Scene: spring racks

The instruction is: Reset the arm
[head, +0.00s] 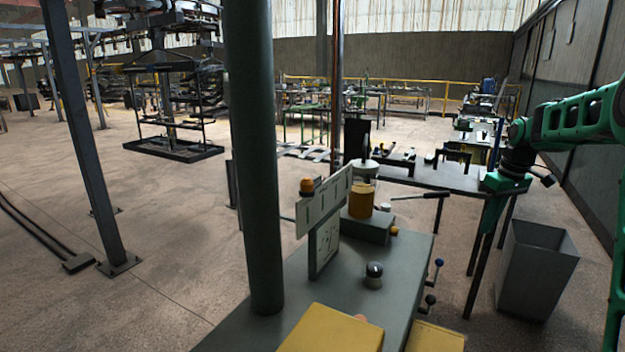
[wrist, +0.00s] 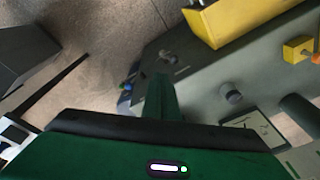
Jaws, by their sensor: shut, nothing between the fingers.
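My green arm (head: 580,118) reaches in from the right edge of the head view. It is bent, with the wrist turned downward. My gripper (head: 487,226) points down, to the right of the grey machine table and in front of the dark workbench. In the wrist view my gripper (wrist: 160,85) shows as a narrow green shape with its fingers together. It is shut and empty, with the machine table beyond it. The fingertips look apart from every surface, though their exact height is hard to tell.
The grey machine table (head: 236,338) carries a thick dark green post (head: 252,150), a yellow box (head: 330,330) and a black-topped knob (head: 374,275). Levers (head: 433,272) stick out at its right side. A grey bin (head: 537,270) stands right of my gripper. Open floor lies left.

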